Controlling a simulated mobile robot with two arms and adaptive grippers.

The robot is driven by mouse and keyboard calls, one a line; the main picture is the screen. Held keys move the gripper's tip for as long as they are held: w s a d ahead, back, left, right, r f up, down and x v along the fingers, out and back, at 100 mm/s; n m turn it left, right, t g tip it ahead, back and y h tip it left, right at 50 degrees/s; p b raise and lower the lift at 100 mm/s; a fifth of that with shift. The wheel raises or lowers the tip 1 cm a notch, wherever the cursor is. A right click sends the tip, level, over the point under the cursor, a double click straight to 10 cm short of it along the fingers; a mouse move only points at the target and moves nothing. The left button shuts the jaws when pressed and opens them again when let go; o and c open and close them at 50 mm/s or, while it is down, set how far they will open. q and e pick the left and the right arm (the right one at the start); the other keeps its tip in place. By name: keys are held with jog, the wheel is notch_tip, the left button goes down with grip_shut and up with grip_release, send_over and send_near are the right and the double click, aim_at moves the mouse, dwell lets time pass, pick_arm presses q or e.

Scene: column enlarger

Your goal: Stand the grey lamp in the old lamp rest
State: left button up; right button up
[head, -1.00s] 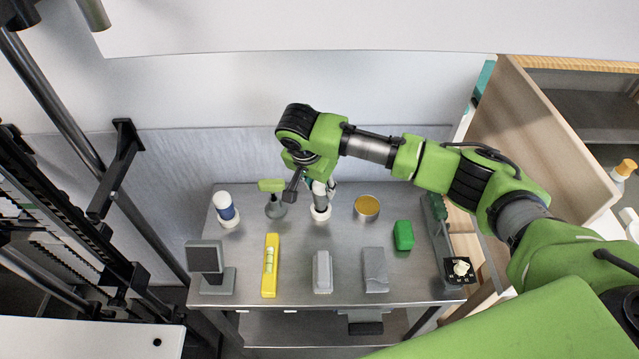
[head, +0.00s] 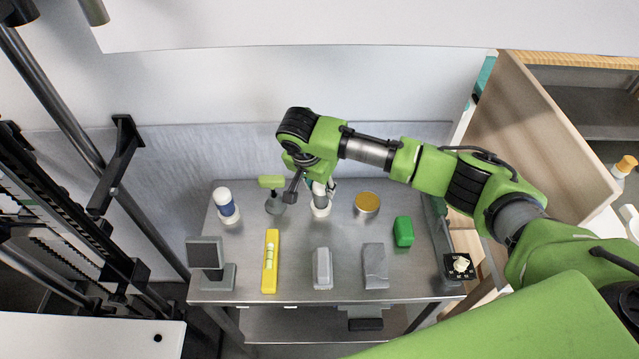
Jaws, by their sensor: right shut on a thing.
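My right gripper (head: 311,188) reaches down over the back middle of the metal table and is shut on a slim pale grey piece, which I take for the grey lamp (head: 319,197). The fingers and wrist hide its upper part. Its lower end is at a round white holder (head: 321,211), probably the old lamp rest. The piece looks about upright, but I cannot tell whether it is seated in the holder or just above it. My left gripper is not in view.
The metal table (head: 340,228) also bears a blue-and-white bottle (head: 226,205), a green-topped tool (head: 272,184) close left of the gripper, a tin (head: 367,203), a green block (head: 403,231), a yellow level (head: 270,262), two grey blocks and a grey stand (head: 206,256).

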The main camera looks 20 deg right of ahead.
jog(key=shift+f, duration=0.55)
jog(key=o, duration=1.4)
jog(key=shift+o, duration=0.2)
jog(key=shift+r, duration=0.1)
jog(key=shift+p+v, duration=2.65)
jog(key=shift+p, duration=0.55)
jog(key=v, duration=0.2)
jog(key=shift+s+a+r+p, duration=0.1)
jog(key=shift+r+p, duration=0.15)
jog(key=shift+p, duration=0.1)
jog(key=shift+r, duration=0.1)
